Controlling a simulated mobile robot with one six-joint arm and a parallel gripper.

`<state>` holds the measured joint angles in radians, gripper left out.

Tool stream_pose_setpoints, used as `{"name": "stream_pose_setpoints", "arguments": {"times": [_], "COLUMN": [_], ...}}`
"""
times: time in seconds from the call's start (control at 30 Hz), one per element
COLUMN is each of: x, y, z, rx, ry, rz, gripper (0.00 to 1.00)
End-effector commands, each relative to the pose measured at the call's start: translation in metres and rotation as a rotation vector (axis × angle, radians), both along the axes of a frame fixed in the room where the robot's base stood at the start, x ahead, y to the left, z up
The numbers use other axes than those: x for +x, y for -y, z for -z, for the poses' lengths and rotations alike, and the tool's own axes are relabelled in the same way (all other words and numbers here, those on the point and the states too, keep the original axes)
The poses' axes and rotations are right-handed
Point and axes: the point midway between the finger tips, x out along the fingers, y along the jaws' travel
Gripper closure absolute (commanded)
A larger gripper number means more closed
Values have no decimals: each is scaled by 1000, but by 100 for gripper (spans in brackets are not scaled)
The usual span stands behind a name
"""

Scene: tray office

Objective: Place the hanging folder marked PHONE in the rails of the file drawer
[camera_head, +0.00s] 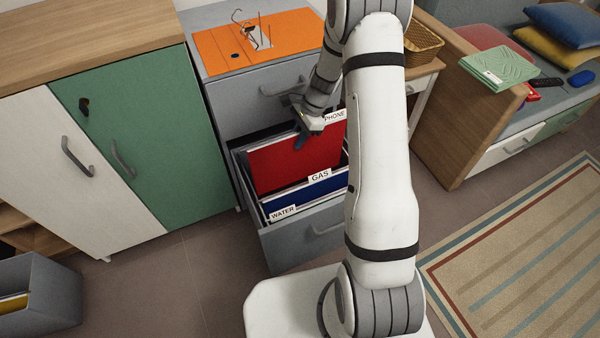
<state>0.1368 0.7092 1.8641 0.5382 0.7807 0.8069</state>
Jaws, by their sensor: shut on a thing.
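The red PHONE folder (290,158) is held upright over the back part of the open file drawer (290,246). Its lower part is down inside the drawer, and its PHONE tab shows at the upper right. My gripper (306,134) is shut on its top edge. I cannot tell whether the folder's hooks touch the rails. In front of it, a blue folder (318,187) with a GAS tab and a folder with a WATER tab (283,212) hang in the drawer. My arm hides the right side of the drawer and the folder's right end.
An orange folder (255,42) with a metal clip thing lies on the grey cabinet top. A green door (135,130) stands at the left, and a grey bin (40,293) is at the lower left. A wicker basket (422,45) is at the right. Floor is clear left of the drawer.

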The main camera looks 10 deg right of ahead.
Motion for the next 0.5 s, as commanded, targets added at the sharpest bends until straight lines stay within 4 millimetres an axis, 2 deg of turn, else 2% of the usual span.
{"name": "stream_pose_setpoints", "arguments": {"times": [0.03, 0.3, 0.5], "x": [0, 0, 0], "y": [0, 0, 0], "z": [20, 88, 109], "rx": [0, 1, 0], "ry": [-3, -2, 1], "rz": [2, 1, 1], "gripper": [100, 100, 100]}}
